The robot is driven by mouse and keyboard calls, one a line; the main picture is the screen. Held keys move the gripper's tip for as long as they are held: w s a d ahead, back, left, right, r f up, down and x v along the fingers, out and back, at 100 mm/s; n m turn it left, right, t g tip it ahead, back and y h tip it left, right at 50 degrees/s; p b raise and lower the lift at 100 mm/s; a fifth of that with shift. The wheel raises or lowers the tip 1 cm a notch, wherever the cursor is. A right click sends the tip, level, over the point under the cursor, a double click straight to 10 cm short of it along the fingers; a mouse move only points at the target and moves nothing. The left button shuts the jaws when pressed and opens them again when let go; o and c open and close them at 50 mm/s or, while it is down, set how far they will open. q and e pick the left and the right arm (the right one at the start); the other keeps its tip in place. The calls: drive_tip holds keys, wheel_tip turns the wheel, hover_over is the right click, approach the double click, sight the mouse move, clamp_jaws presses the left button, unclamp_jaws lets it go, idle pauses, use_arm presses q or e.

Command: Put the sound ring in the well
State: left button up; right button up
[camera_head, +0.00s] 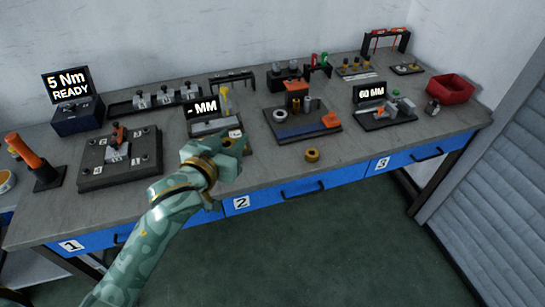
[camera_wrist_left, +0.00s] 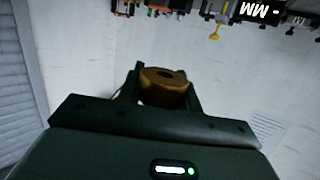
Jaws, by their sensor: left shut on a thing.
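My left gripper (camera_head: 232,146) is above the front middle of the bench, in front of the gauge station with the "- MM" display (camera_head: 202,107). In the left wrist view the same gripper (camera_wrist_left: 165,85) is shut on a brass-coloured ring (camera_wrist_left: 163,88) with a dark hole, held between its two fingers. A second brass ring (camera_head: 311,155) lies on the bench to the right of the gripper, apart from it. I cannot tell from the frames which ring is the sound one. The gripper hides part of the gauge station, and no well can be made out clearly.
A dark plate with an orange-topped press (camera_head: 297,93) stands right of the gauge. Further right are a "60 MM" station (camera_head: 371,93) and a red bin (camera_head: 451,88). A black clamp plate (camera_head: 120,160) is at left. The bench front (camera_head: 270,172) is mostly clear.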

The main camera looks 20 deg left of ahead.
sight(272, 162)
use_arm(q)
drive_tip(key=w+a+f+h, duration=0.1)
drive_tip(key=w+a+f, duration=0.1)
drive_tip(key=f, duration=0.2)
drive_tip(key=w+a+f+m, duration=0.1)
drive_tip(key=w+a+f, duration=0.1)
drive_tip(key=w+f, duration=0.1)
drive_tip(key=shift+w+a+f+h, duration=0.35)
drive_tip(key=shift+f+h, duration=0.05)
drive_tip(key=shift+f, duration=0.4)
use_arm(e)
drive_tip(key=shift+a, duration=0.1)
